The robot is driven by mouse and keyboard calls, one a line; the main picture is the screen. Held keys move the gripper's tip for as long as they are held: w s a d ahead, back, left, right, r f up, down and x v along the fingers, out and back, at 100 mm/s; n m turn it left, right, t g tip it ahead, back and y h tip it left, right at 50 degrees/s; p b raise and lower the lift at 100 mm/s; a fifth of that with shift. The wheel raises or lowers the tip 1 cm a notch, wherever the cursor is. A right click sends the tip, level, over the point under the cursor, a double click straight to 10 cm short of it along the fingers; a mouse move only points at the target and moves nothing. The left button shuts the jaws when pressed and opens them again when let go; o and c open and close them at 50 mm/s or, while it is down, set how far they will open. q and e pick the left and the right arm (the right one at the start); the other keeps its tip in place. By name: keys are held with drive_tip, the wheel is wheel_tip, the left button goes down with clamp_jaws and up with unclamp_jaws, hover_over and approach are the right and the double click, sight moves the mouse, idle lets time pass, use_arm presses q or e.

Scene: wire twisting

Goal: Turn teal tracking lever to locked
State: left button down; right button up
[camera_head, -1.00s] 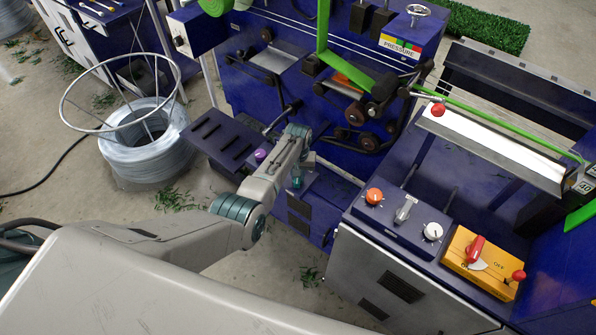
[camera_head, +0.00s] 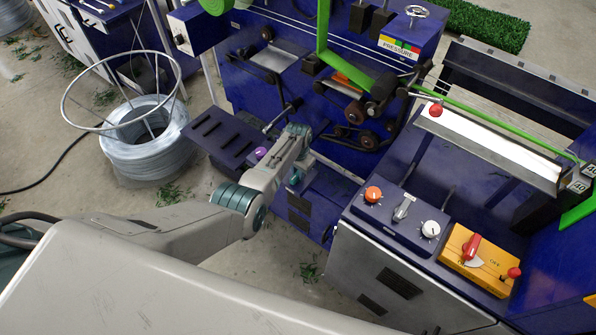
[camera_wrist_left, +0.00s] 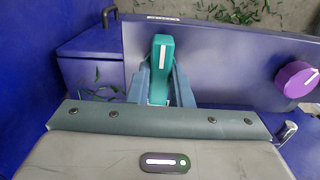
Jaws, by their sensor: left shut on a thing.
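The teal tracking lever (camera_wrist_left: 162,62) stands upright in the left wrist view, with a white stripe along its face. It sits in front of a blue panel (camera_wrist_left: 225,65). My left gripper (camera_wrist_left: 160,85) is shut on it, one finger on each side. In the head view my left gripper (camera_head: 296,176) reaches down at the low blue unit by the machine, and the lever is mostly hidden by it. No locked or unlocked label is readable by the lever. My right gripper is not in view.
A purple knob (camera_wrist_left: 296,79) is on the panel to the right of the lever, and a small metal latch (camera_wrist_left: 286,133) is below it. In the head view, a control box with an orange knob (camera_head: 373,194) and a yellow switch box (camera_head: 481,257) stand to the right.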

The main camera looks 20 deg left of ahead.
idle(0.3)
use_arm(q)
drive_tip(key=c, duration=1.3)
unclamp_jaws()
drive_tip(key=shift+w+r, duration=0.1)
drive_tip(key=shift+r, duration=0.45)
wheel_tip(320, 180, up, 10)
drive_tip(key=shift+f+p, duration=0.15)
drive_tip(key=shift+p, duration=0.15)
